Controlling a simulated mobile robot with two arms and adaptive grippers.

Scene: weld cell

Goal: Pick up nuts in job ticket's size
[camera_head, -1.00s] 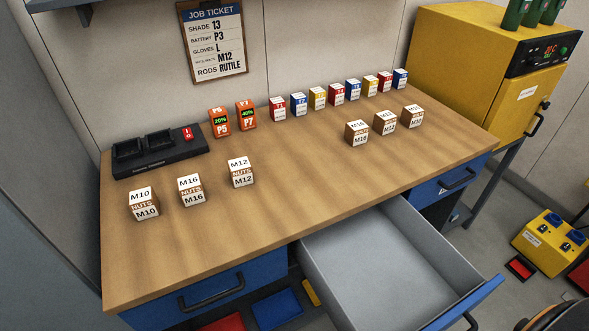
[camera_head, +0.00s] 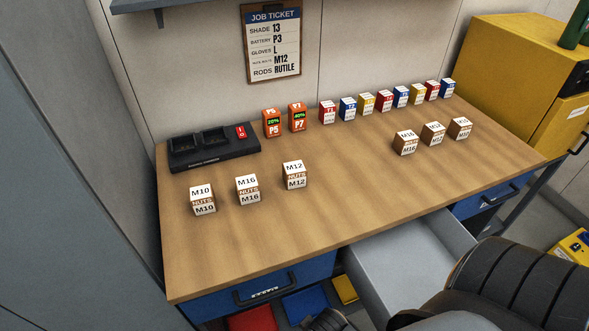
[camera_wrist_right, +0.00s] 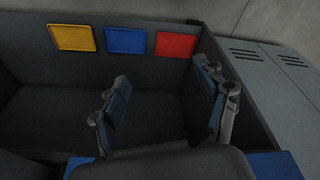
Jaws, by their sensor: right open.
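The job ticket (camera_head: 272,44) on the wall reads M12 on its nuts line. The M12 nuts box (camera_head: 295,175), a small white and brown cube, stands on the workbench. The M16 nuts box (camera_head: 248,189) and the M10 nuts box (camera_head: 203,200) stand to its left. My right gripper (camera_wrist_right: 163,105) shows in the right wrist view with its two fingers wide apart and nothing between them. It is below the bench top, facing a dark space with coloured panels. In the head view a dark arm of mine covers the lower right corner. My left gripper is not seen.
Three similar boxes (camera_head: 433,134) stand at the right of the bench; one reads M16. Behind are a charger (camera_head: 213,150), two orange batteries (camera_head: 285,119) and a row of coloured boxes (camera_head: 384,101). An open grey drawer (camera_head: 400,262) juts out in front. The bench's middle is clear.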

